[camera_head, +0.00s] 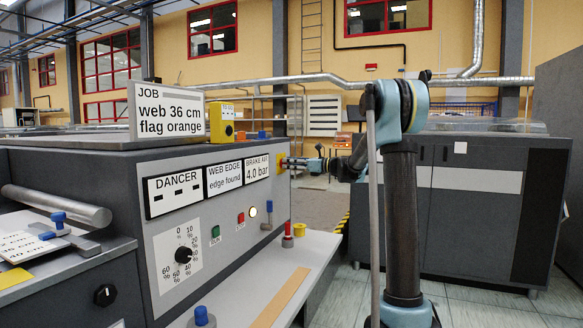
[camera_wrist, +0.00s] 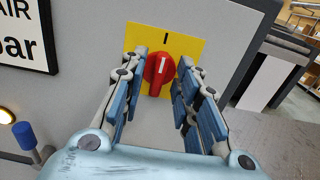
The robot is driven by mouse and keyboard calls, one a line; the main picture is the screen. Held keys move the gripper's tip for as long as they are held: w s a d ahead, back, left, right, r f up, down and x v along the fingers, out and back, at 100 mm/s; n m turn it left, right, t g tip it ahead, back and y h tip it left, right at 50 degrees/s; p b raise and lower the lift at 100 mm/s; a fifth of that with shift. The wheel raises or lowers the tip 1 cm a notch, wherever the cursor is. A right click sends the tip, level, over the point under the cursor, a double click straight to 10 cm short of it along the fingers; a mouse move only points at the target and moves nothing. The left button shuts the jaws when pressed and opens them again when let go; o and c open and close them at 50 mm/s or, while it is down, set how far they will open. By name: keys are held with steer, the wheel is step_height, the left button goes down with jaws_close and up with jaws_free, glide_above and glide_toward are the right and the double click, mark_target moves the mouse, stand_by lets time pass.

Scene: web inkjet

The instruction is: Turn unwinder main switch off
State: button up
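The main switch is a red rotary knob (camera_wrist: 158,73) on a yellow plate (camera_wrist: 193,46), seen in the wrist view. Its white line points nearly up, toward a black mark at the plate's top. In the head view the yellow plate (camera_head: 279,161) is at the right end of the machine's front panel. My gripper (camera_wrist: 163,60) is open, with one finger on each side of the knob. Gaps seem to show between fingers and knob; contact is unclear. In the head view my gripper (camera_head: 291,162) is at the plate, and the knob is hidden there.
The panel carries a dial (camera_head: 183,255), a green button (camera_head: 215,231), a red button (camera_head: 241,218) and a blue-handled lever (camera_head: 267,214). A blue knob (camera_wrist: 25,134) stands left of my gripper in the wrist view. A white shelf (camera_head: 262,274) juts out below the panel.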

jaws_close()
steer(key=shift+n, duration=0.3)
steer(key=shift+s+f+n, duration=0.1)
steer(key=shift+n, duration=2.8)
steer(key=shift+s+f+n, duration=0.15)
steer(key=shift+n, duration=2.75)
steer(key=shift+s+f+n, duration=0.1)
steer(key=shift+n, duration=2.8)
steer(key=shift+o, duration=1.4)
jaws_free()
steer(key=shift+f, duration=0.1)
